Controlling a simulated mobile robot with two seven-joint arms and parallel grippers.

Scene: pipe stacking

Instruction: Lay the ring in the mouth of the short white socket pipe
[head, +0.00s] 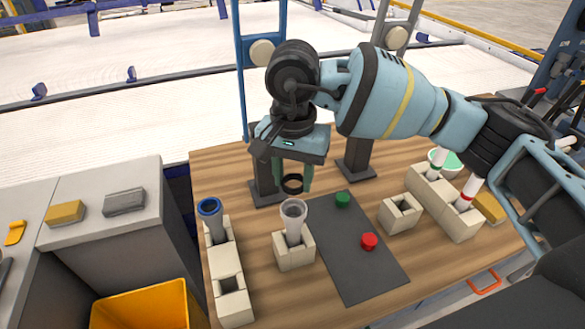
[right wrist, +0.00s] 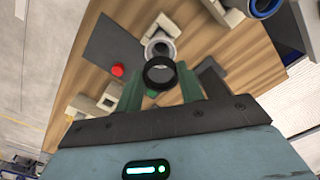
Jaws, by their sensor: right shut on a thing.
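My right gripper (head: 293,182) is shut on a black ring (head: 292,185) and holds it in the air, just behind and above the short white socket pipe (head: 293,218). The pipe stands upright in a beige block holder (head: 294,250) with its grey-white mouth facing up. In the right wrist view the ring (right wrist: 160,73) is between the green fingers (right wrist: 160,88), and the pipe's mouth (right wrist: 159,48) shows beyond it, partly overlapped by the ring. The ring is apart from the pipe in the head view. My left gripper is not in view.
A blue-rimmed pipe (head: 211,218) stands in a beige block at the left. A dark mat (head: 355,260) holds a green cap (head: 343,199) and a red cap (head: 369,241). An empty beige block (head: 400,213) and a row of blocks with white pipes (head: 470,190) stand at the right.

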